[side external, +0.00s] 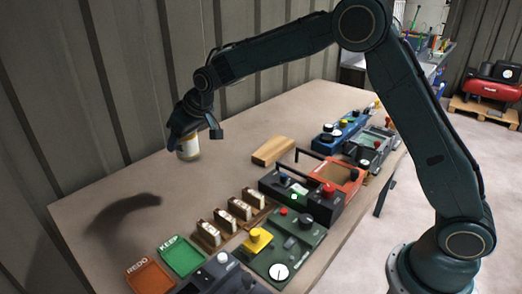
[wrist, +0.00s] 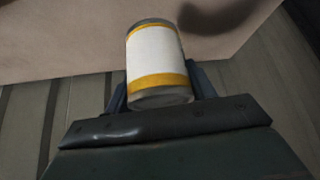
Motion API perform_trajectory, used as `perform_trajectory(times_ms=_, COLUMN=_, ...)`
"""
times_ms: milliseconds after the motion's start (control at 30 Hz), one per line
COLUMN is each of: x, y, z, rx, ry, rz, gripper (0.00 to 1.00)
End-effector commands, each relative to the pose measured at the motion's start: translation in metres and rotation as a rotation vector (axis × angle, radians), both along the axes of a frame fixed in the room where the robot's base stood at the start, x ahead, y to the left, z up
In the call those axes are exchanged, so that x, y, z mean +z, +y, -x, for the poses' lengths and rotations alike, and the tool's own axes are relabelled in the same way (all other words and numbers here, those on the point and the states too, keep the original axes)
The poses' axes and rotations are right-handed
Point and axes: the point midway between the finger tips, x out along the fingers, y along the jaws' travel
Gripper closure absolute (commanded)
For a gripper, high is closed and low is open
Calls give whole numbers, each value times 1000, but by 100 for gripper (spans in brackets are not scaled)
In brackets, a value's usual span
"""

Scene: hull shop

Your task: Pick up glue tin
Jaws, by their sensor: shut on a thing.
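The glue tin (side external: 188,147) is a small cylinder with a white label and yellow bands. It is at the far left part of the table in the side external view. My gripper (side external: 187,134) is above and around it, shut on it. In the wrist view the tin (wrist: 156,60) sits between the two dark fingers of my gripper (wrist: 160,88). The fingers hide part of the tin's sides. I cannot tell for sure whether its base touches the table.
A wooden block (side external: 272,151) lies right of the tin. Control boxes, including a green one (side external: 285,248), line the table's front edge. Red (side external: 150,277) and green (side external: 181,255) trays are at the near left. A corrugated wall (side external: 120,80) stands close behind. The table's left middle is clear.

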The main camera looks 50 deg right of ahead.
Motion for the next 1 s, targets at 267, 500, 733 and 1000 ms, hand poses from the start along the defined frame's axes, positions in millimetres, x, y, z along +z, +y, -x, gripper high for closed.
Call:
perform_trajectory(times_ms=267, x=35, y=0, z=0, rx=0, ry=-3, rz=-1, gripper=77)
perform_trajectory(times_ms=500, x=43, y=0, z=0, rx=0, ry=-3, rz=-1, gripper=77)
perform_trajectory(times_ms=733, x=42, y=0, z=0, rx=0, ry=-2, rz=0, gripper=77)
perform_trajectory(times_ms=1000, x=42, y=0, z=0, rx=0, ry=-2, rz=0, gripper=77)
